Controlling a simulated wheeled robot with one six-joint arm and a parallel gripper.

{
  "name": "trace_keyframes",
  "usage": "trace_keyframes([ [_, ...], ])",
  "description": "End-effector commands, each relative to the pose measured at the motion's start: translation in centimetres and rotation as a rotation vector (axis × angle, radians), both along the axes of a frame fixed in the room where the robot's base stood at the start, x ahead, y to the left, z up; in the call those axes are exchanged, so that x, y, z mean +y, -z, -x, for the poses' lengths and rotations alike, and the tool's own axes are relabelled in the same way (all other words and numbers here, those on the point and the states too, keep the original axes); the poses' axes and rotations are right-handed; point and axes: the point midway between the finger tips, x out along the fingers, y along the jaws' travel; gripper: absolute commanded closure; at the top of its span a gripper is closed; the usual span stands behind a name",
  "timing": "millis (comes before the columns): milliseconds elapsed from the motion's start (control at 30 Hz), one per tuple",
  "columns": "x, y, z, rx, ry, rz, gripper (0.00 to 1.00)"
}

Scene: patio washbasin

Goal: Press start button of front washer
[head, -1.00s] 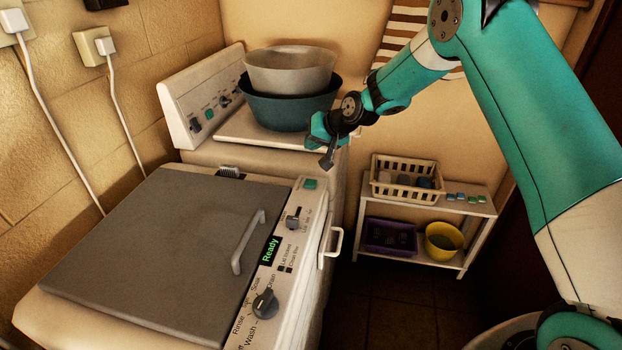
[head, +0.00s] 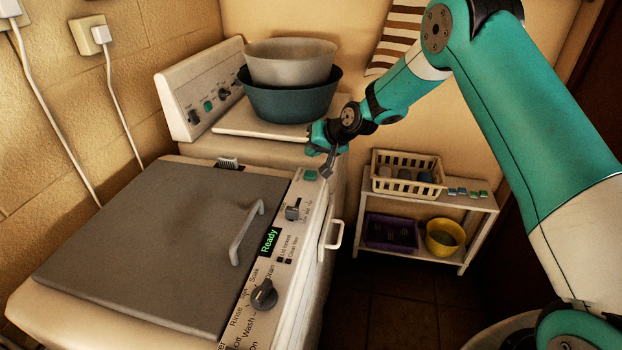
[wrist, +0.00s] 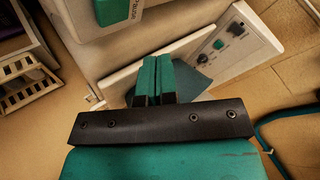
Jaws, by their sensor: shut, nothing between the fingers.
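The front washer (head: 140,250) has a closed grey lid and a cream control panel along its right edge. The panel's display (head: 269,242) reads "Ready" in green. A green button (head: 310,175) sits at the panel's far end; a green patch with partly cut-off lettering (wrist: 112,10) shows at the top of the wrist view. My gripper (head: 328,170) is just right of the green button, pointing down, apparently close to the panel's far corner. Its fingers (wrist: 153,80) are together and empty. I cannot tell their exact height above the panel.
A second washer's panel (head: 205,92) stands behind, with a teal basin (head: 290,104) and a grey basin (head: 290,65) stacked on it. A white shelf (head: 480,205) with a basket (head: 408,175) stands to the right. A handle (head: 334,234) juts from the washer's side.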

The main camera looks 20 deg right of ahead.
Motion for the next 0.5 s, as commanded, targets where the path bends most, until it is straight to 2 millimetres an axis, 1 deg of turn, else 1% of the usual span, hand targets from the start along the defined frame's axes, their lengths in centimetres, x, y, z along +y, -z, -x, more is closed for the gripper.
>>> trace_keyframes([
  [33,0.0,1.3,0.0,0.001,0.000,-0.001,1.00],
  [100,0.0,2.4,0.0,0.000,0.001,-0.001,1.00],
  [200,0.0,3.4,0.0,-0.001,0.001,0.000,1.00],
  [333,0.0,3.9,0.0,-0.001,0.000,-0.001,1.00],
  [500,0.0,3.8,0.0,-0.001,0.000,-0.001,1.00],
])
